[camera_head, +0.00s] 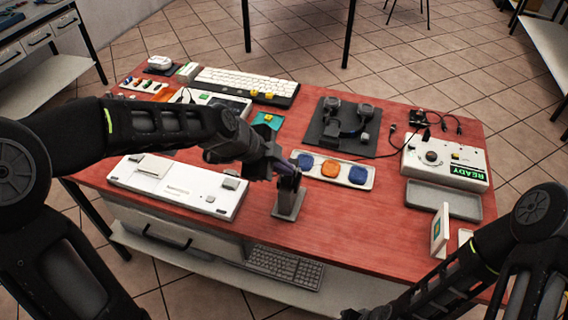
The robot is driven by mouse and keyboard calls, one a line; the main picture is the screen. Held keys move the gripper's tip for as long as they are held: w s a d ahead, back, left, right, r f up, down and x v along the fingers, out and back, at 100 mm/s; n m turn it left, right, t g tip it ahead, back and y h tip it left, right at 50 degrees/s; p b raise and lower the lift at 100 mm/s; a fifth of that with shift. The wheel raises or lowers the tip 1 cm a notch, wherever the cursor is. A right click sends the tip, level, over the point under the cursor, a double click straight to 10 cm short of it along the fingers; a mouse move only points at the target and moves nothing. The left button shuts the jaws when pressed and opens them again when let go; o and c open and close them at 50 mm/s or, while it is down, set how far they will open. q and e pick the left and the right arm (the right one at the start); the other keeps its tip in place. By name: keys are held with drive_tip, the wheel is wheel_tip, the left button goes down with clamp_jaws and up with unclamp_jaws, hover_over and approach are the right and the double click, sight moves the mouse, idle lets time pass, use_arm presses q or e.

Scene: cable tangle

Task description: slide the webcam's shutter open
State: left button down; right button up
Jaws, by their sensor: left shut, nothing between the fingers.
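A small grey device on a square foot, which looks like the webcam (288,204), stands near the table's front edge in the middle. My left gripper (286,168) is directly above and at its top, with its fingers shut and nothing between them. The gripper covers the upper part of the device, so I cannot see the shutter or whether the fingers touch it. My right arm comes in from the right. Only a dark part of its end (368,313) shows at the bottom edge, and its fingers cannot be made out.
A white flat box (180,190) lies left of the device. Behind it is a tray with blue and orange pucks (330,169). A dark mat (340,128) holds black gear. A control box reading READY (445,160) and a grey tray (444,200) stand at right. Red tabletop (360,225) is bare front right.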

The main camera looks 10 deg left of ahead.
use_arm(q)
drive_tip(key=shift+w, duration=0.1)
drive_tip(key=shift+w+d+f+b, duration=0.1)
drive_tip(key=shift+w+f+b, duration=0.05)
drive_tip(key=shift+w+b, duration=0.7)
drive_tip(key=shift+w, duration=0.35)
